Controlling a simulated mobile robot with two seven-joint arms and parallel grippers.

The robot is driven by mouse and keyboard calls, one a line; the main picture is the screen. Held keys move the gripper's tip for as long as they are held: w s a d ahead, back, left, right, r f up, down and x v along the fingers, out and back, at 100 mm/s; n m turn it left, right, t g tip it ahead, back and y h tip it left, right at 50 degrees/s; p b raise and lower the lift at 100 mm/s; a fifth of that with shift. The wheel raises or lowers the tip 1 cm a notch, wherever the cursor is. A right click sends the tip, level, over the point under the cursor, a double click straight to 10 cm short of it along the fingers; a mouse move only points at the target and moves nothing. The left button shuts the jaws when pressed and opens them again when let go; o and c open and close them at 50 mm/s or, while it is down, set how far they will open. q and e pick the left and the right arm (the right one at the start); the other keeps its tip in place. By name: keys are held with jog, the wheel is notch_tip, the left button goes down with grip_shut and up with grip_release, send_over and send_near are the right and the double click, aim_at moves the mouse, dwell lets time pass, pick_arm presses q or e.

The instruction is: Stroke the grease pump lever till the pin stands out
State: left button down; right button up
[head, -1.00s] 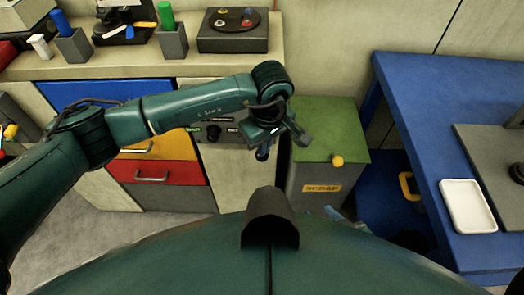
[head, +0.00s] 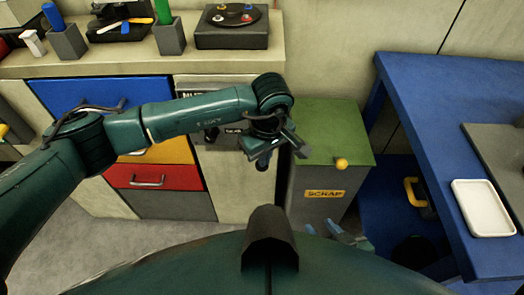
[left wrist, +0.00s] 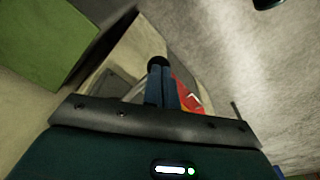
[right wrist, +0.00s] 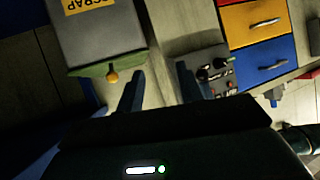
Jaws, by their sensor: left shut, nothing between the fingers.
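I cannot pick out a grease pump, its lever or a pin with certainty in any view. My left gripper (head: 262,160) hangs in front of the cabinet, left of the scrap bin. Its fingers show shut together and empty in the left wrist view (left wrist: 161,82). My right gripper (head: 335,232) shows low in the head view, just in front of the bin, partly hidden by my own body. In the right wrist view its two fingers (right wrist: 158,90) stand apart with nothing between them. A control panel (right wrist: 212,72) with dark and green knobs shows there beyond the fingers.
The grey scrap bin (head: 315,185) has a green lid and a yellow knob (head: 341,163). A blue table (head: 425,110) with a white tray (head: 483,208) stands right. The counter (head: 190,65) holds pots and a dark box with coloured knobs (head: 231,27). Grey floor is free at left.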

pick_arm(q)
jog(key=shift+s+d+r, duration=0.25)
jog(key=shift+s+d, duration=0.2)
jog(key=shift+s, duration=0.2)
jog(key=shift+s+d+r, duration=0.2)
jog(key=shift+s+d, duration=0.2)
jog(key=shift+s, duration=0.2)
pick_arm(e)
jog(key=shift+r, duration=0.1)
pick_arm(q)
notch_tip(320, 180, up, 13)
jog(key=s, duration=0.1)
jog(key=shift+d, duration=0.4)
pick_arm(e)
notch_tip(320, 180, up, 3)
jog(key=shift+f+m+t, duration=0.2)
jog(key=shift+m+t, duration=0.2)
jog(key=shift+d, duration=0.15)
